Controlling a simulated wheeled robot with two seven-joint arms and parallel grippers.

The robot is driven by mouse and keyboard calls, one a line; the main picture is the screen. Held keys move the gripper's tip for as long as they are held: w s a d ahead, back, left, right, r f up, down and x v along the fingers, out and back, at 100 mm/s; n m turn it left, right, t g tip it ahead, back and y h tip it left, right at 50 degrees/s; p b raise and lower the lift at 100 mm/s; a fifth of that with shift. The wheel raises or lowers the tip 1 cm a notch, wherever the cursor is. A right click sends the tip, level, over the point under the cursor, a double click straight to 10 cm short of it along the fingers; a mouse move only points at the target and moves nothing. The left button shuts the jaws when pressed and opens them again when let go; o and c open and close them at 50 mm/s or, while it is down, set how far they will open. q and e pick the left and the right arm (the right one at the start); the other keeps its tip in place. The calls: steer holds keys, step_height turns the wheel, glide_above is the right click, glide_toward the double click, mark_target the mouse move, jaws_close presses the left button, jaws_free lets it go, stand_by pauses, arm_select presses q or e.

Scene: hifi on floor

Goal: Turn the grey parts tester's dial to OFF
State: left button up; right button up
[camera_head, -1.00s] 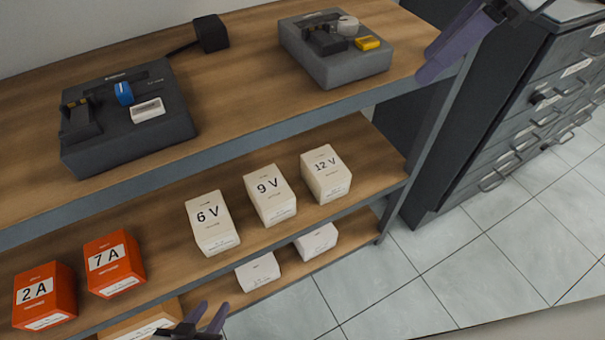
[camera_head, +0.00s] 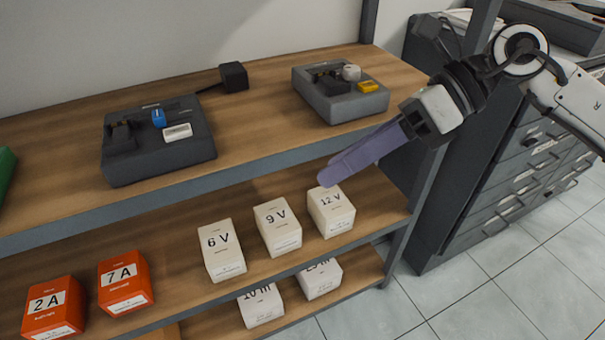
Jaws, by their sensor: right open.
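The grey parts tester (camera_head: 338,104) sits on the top shelf near its right end. A white round knob (camera_head: 351,72), which looks like its dial, stands at the back of its top face, with a yellow block (camera_head: 367,87) in front and a dark clip-like part on the left. The dial's setting is too small to read. My right gripper (camera_head: 330,176) reaches in from the right, its purple fingers open, seen nearly side-on and overlapping. In the picture it is below and right of the tester, apart from it, above the 12 V box. My left gripper is out of view.
A darker tester (camera_head: 160,155) with a blue knob stands left on the top shelf (camera_head: 270,140), and a black adapter (camera_head: 233,76) behind. The shelf below holds white boxes (camera_head: 277,229) and orange boxes (camera_head: 125,283). A drawer cabinet (camera_head: 500,185) stands right.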

steer(key=s+a+m+y, duration=0.1)
steer(key=s+a+y, duration=0.1)
steer(key=a, duration=0.4)
steer(key=shift+r+m+g+y, duration=0.3)
steer(key=shift+g+y, duration=0.1)
steer(key=shift+y, duration=0.5)
steer(key=shift+a, duration=0.1)
